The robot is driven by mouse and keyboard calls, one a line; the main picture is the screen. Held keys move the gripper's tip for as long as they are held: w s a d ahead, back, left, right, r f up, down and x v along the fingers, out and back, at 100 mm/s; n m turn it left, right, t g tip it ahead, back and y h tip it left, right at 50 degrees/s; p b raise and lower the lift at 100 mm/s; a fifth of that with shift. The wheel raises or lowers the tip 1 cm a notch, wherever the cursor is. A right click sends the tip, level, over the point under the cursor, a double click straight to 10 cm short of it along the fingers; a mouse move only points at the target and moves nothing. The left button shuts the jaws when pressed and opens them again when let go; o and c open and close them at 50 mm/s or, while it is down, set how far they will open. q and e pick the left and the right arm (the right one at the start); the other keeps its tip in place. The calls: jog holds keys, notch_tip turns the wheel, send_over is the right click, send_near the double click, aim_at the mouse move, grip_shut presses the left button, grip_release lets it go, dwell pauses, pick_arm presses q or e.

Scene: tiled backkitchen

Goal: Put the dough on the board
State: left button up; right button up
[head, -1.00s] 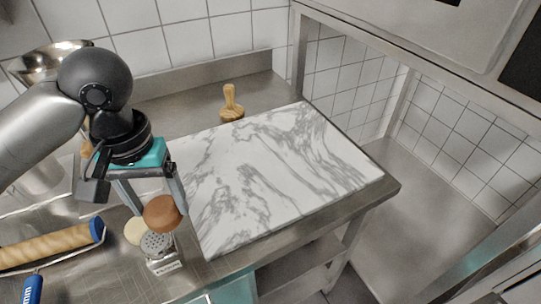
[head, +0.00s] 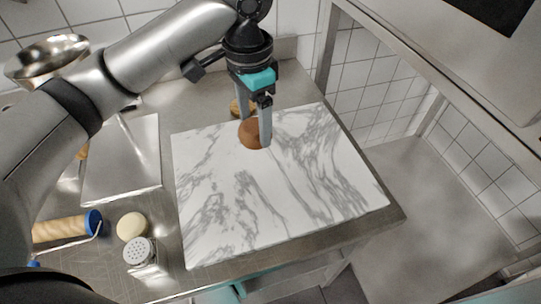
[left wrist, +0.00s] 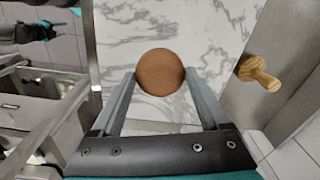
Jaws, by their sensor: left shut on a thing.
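A round brown dough ball (head: 249,135) is between the two fingers of my left gripper (head: 255,132), which is shut on it. The dough is over the far part of the white marble board (head: 270,195); I cannot tell whether it touches the board. In the left wrist view the dough (left wrist: 160,72) shows whole between the fingers, with marble behind it. A smaller cream ball (head: 131,226) rests on the steel counter left of the board. A dark, teal-trimmed part, perhaps my right gripper (left wrist: 38,31), shows at the top left of the wrist view; its jaws are unclear.
A shaker (head: 140,252) stands beside the cream ball. A rolling tool with a blue end (head: 68,228), a metal tray (head: 122,165) and a metal bowl (head: 47,62) are at the left. A wooden-handled tool (left wrist: 259,74) stands just beyond the board. Most of the board is clear.

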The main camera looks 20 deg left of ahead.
pick_arm(q)
jog(key=w+r+m+p, duration=0.1)
jog(key=m, duration=0.1)
jog(key=w+r+m+p, duration=0.1)
jog(key=r+m, duration=0.1)
jog(key=w+d+r+m+p, duration=0.1)
jog(key=m, duration=0.1)
jog(key=shift+w+r+p, duration=0.15)
jog(key=shift+w+p, duration=0.1)
jog(key=shift+p, duration=0.1)
jog(key=shift+w+d+r+m+p, duration=0.1)
jog(key=shift+w+r+m+p, duration=0.2)
jog(key=shift+m, duration=0.3)
jog(key=shift+w+d+r+m+p, duration=0.1)
jog(key=shift+w+r+m+p, duration=0.15)
jog(key=shift+m, duration=0.35)
jog(key=shift+w+m, duration=0.1)
jog(key=shift+m, duration=0.4)
notch_tip(320, 180, down, 20)
jog(key=shift+r+b, duration=0.1)
jog(key=shift+b, duration=0.75)
jog(key=o, duration=1.3)
jog(key=shift+f, duration=0.2)
jog(key=shift+r, duration=0.1)
notch_tip(320, 180, up, 12)
jog(key=shift+r+p, duration=0.1)
jog(key=shift+p, duration=0.6)
